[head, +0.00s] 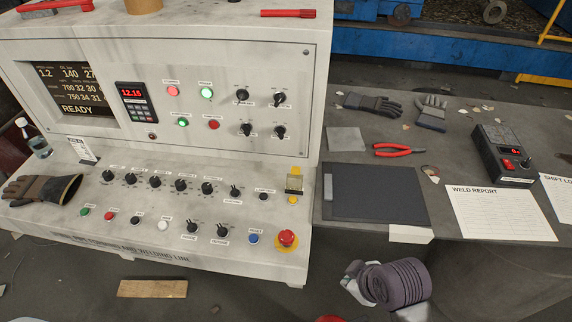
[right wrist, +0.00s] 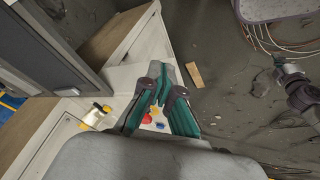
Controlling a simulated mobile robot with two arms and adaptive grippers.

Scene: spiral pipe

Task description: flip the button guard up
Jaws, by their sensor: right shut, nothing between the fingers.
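The button guard (head: 294,184) is a small clear cover with a yellow piece at its top, at the right end of the sloping console panel. It appears lowered; what lies beneath is unclear. In the right wrist view the guard (right wrist: 93,116) shows left of the fingers, pale with a yellow part. My right gripper (head: 352,281) is below and right of the console in the head view, apart from the guard. Its teal-padded fingers (right wrist: 164,76) are shut and empty.
A red emergency button (head: 287,238) and a blue button (head: 253,239) sit below the guard. Several knobs line the panel. A brown glove (head: 40,190) lies at its left end. A dark clipboard (head: 376,196) and red pliers (head: 398,149) lie on the grey table right of the console.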

